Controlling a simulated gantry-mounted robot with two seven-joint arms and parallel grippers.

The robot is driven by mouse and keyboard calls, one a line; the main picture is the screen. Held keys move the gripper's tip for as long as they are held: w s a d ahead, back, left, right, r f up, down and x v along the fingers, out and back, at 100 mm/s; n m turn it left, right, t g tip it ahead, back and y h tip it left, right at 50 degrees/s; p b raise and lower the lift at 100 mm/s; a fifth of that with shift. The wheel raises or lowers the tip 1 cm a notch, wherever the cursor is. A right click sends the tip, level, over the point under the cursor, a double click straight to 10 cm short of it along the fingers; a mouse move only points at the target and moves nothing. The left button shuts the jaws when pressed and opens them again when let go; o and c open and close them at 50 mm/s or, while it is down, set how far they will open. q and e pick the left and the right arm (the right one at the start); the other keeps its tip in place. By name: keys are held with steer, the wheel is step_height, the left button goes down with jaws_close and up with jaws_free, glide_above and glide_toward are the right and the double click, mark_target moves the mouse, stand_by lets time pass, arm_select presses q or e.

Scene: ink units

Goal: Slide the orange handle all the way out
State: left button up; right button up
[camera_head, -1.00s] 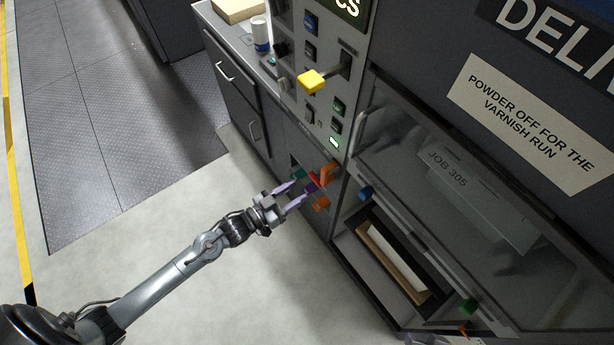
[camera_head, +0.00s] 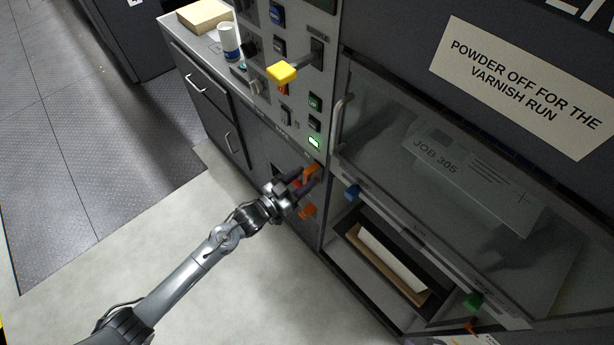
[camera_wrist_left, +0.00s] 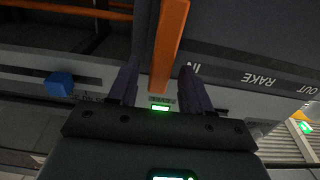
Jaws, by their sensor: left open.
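An orange bar, the handle (camera_wrist_left: 170,45), shows in the left wrist view between my two dark fingers, near the panel lettering IN, RAKE and OUT. In the head view an orange piece (camera_head: 312,173) stands out from the cabinet front, with another orange piece (camera_head: 307,211) just below. My left gripper (camera_head: 303,186) is open at these pieces and partly hides them. In the wrist view its fingers (camera_wrist_left: 158,88) lie on either side of the bar, with gaps; I cannot tell if either touches. My right gripper is not in view.
A blue knob (camera_head: 352,192) sits right of the gripper, above an open tray (camera_head: 340,262) holding a pale roll. A yellow-tipped lever (camera_head: 282,72) projects from the panel above. The floor (camera_head: 180,235) left of the cabinet is clear.

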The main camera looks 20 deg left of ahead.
arm_select(q)
steer(key=shift+x, duration=0.95)
steer(key=shift+c, duration=0.5)
jaws_close()
